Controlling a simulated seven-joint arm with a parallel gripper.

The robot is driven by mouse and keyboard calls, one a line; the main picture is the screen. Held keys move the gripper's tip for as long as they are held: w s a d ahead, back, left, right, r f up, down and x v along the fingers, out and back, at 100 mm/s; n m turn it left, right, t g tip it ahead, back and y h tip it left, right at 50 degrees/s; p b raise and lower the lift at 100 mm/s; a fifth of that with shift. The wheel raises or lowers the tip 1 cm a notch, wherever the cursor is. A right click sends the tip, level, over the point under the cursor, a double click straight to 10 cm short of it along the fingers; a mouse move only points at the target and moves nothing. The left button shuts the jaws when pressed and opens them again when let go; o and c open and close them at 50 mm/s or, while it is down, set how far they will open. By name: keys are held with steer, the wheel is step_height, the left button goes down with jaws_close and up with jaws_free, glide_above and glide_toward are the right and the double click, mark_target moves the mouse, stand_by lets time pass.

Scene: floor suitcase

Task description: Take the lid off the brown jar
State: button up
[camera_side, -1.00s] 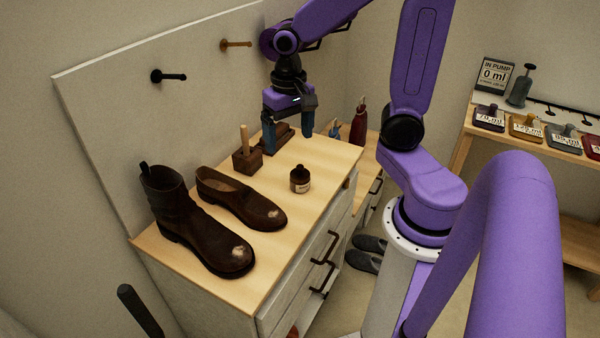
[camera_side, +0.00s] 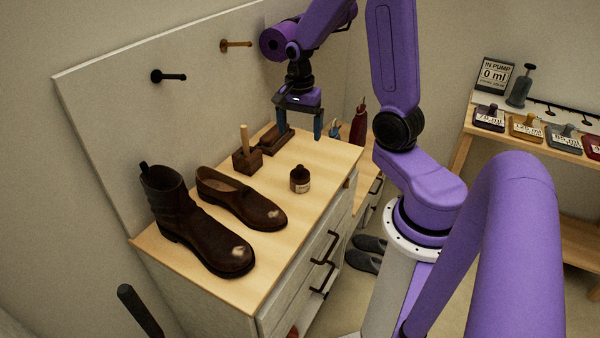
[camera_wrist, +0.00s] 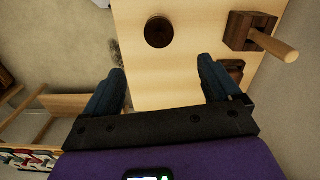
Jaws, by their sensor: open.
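The brown jar (camera_side: 300,179) stands upright on the wooden cabinet top, with its dark lid (camera_side: 300,171) on it and a pale label on its side. In the wrist view the lid (camera_wrist: 159,32) shows from above as a dark round disc, ahead of and between the fingers. My gripper (camera_side: 299,132) is open and empty above the back part of the cabinet top, behind and higher than the jar. In the wrist view my gripper (camera_wrist: 163,85) has its two blue fingers wide apart, with bare wood between them.
A boot (camera_side: 180,220) and a low shoe (camera_side: 240,202) stand left of the jar. A wooden block with an upright handle (camera_side: 246,155) and a brown brush-like block (camera_side: 277,138) lie behind it. Pegs (camera_side: 168,76) stick out of the back panel. The cabinet top right of the jar is clear.

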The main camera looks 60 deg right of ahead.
glide_above(300, 166)
step_height(300, 166, down, 7)
steer(key=shift+w+d+f, duration=0.1)
steer(key=shift+w+d, duration=0.05)
steer(key=shift+f, duration=2.65)
steer(key=c, duration=1.1)
steer(key=shift+c, duration=0.2)
steer(key=shift+r, duration=0.15)
